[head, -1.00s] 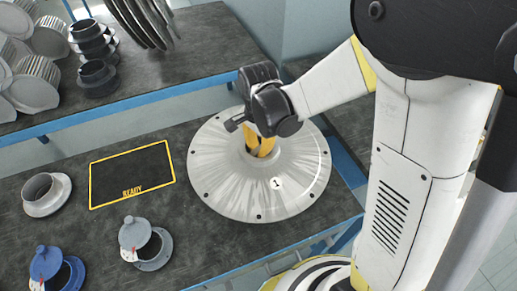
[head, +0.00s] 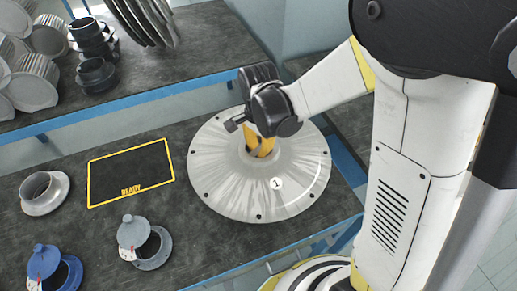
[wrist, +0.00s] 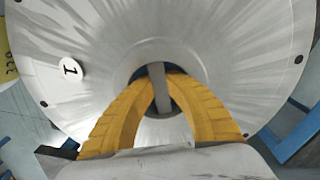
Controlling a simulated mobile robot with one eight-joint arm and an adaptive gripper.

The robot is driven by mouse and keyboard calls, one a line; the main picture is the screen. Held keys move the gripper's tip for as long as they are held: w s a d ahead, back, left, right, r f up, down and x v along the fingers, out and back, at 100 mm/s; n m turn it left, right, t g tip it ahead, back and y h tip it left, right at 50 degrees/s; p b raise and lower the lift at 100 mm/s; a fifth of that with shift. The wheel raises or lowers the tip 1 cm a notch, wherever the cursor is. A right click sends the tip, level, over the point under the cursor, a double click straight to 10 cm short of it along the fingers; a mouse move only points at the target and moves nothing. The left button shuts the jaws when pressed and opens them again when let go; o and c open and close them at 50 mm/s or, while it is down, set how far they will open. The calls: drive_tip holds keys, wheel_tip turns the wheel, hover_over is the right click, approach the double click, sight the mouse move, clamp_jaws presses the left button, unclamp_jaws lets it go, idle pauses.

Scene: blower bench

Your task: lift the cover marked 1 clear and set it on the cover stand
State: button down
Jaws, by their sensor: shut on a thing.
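The cover marked 1 (head: 225,185) is a wide, round, silvery disc with small dark holes around its rim and a white tag reading 1. It is over the right part of the near bench; I cannot tell whether it touches what is beneath. My gripper (head: 262,152) is above its centre with yellow fingers pointing down. In the wrist view, the fingers (wrist: 160,85) are shut on a grey bar in the cover's (wrist: 230,40) central recess. The underside of the cover is hidden. I cannot identify a cover stand for certain.
A yellow-framed dark area marked READY (head: 130,172) lies empty to the left. A grey flanged ring (head: 45,193), a grey lidded fitting (head: 146,243) and a blue lidded fitting (head: 55,268) stand nearby. The rear bench (head: 205,45) holds stacked metal parts.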

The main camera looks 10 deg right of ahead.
drive_tip(key=shift+f, duration=0.2)
drive_tip(key=c, duration=1.4)
unclamp_jaws()
drive_tip(key=shift+r, duration=0.1)
